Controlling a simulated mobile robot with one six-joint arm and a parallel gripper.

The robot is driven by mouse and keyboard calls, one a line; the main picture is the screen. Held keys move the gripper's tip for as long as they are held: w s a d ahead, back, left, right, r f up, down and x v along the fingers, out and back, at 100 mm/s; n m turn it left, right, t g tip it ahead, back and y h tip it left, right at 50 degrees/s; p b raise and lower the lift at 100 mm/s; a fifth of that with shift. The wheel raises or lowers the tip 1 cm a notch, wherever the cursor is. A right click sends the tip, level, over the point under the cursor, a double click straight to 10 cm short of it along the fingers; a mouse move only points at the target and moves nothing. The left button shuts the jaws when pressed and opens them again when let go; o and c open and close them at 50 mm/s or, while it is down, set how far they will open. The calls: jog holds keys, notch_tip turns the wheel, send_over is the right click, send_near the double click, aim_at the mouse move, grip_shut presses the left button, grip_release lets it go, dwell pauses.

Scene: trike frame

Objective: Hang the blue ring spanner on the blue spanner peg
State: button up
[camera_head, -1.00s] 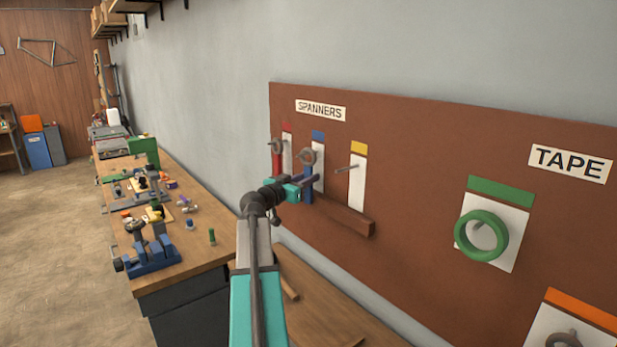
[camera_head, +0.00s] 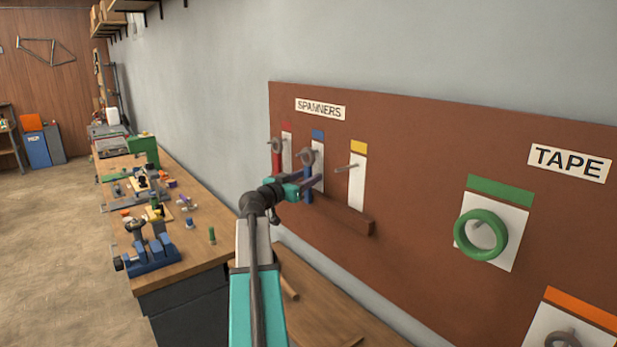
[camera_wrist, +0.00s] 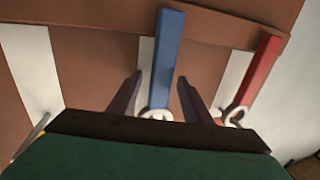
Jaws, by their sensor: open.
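The blue ring spanner hangs upright at the board, its ring (camera_head: 306,157) at the blue-marked peg (camera_head: 316,151). The ring appears to be around the peg. Its blue handle (camera_wrist: 168,55) points down the board, which is up in the wrist view. My gripper (camera_wrist: 160,80) is open, with one finger on each side of the spanner and a gap to both. In the head view, my gripper (camera_head: 311,186) is at the handle, below the ring, and partly hides it.
A red spanner (camera_head: 276,160) hangs close to the left. The yellow-marked peg (camera_head: 347,168) to the right is bare. A brown ledge (camera_head: 345,215) runs below the spanners. A green tape ring (camera_head: 481,234) hangs farther right. The workbench (camera_head: 190,262) stands left of my arm.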

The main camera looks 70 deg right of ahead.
jog(key=shift+p+v, duration=0.65)
jog(key=shift+v, duration=0.3)
jog(key=p+v, duration=0.1)
jog(key=v, duration=1)
jog(key=shift+a, duration=0.35)
jog(key=shift+d, duration=0.15)
jog(key=shift+b+x, duration=0.6)
jog(key=shift+x, duration=5.1)
jog(key=shift+w, duration=0.2)
